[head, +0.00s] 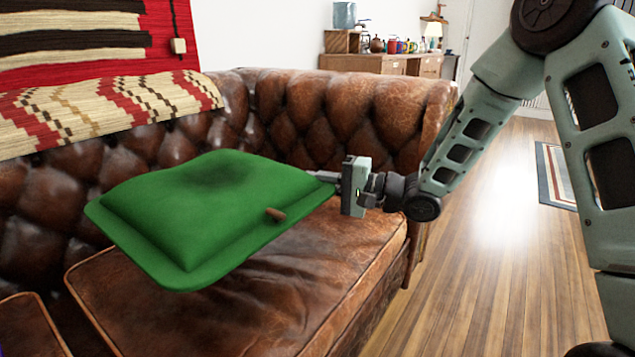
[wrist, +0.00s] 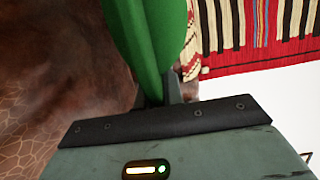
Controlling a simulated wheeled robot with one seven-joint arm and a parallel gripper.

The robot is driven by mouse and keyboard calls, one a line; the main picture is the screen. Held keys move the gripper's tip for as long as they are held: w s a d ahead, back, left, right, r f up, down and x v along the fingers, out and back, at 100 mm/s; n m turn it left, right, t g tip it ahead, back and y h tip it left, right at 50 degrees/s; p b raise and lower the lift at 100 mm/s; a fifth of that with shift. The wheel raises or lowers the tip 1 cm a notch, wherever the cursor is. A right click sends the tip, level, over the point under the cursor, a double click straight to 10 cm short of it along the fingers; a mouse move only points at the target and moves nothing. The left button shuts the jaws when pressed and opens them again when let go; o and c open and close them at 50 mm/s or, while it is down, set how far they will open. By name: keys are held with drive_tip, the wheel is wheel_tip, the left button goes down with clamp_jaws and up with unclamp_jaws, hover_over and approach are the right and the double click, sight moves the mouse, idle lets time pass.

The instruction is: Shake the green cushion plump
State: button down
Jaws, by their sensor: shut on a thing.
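The green cushion (head: 200,205) is held above the seat of a brown leather sofa, tilted, with its broad face towards the head camera. My gripper (head: 325,176) is shut on the cushion's right edge in the head view. In the wrist view the cushion (wrist: 157,45) rises edge-on from between the fingers of my gripper (wrist: 160,95). The cushion hides part of the sofa seat and back.
The tufted sofa back (head: 310,115) runs behind the cushion, with the seat (head: 330,275) below. A patterned throw (head: 100,110) lies over the back at left. A wooden cabinet (head: 385,65) stands at the rear. Open wooden floor (head: 490,260) lies at right.

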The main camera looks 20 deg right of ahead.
drive_tip(key=shift+r+p, duration=2.15)
drive_tip(key=shift+p, duration=0.4)
